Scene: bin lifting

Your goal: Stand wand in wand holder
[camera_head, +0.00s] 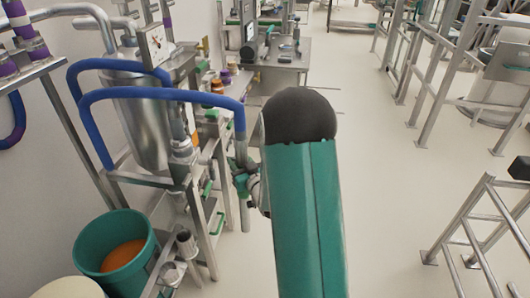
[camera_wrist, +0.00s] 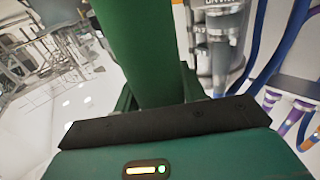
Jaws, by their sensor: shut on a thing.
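The wand (camera_head: 245,216) is a slim grey tube hanging nearly upright from a blue hose, left of my arm in the head view. My gripper (camera_head: 243,180) is shut around the wand at its middle. In the wrist view a thick green cylinder (camera_wrist: 145,45) runs up between my jaws; it looks like the wand's grip. The wand's lower end hangs free, right of the metal stand. A short open metal cup (camera_head: 186,243), which looks like the wand holder, is fixed low on the stand, left of and apart from the wand. My arm hides part of my gripper.
A green bucket (camera_head: 116,252) with orange contents stands at the lower left. A steel tank (camera_head: 150,120) sits on the stand, with the blue hose (camera_head: 165,95) looping before it. Metal railings (camera_head: 480,225) stand at right. The floor between is clear.

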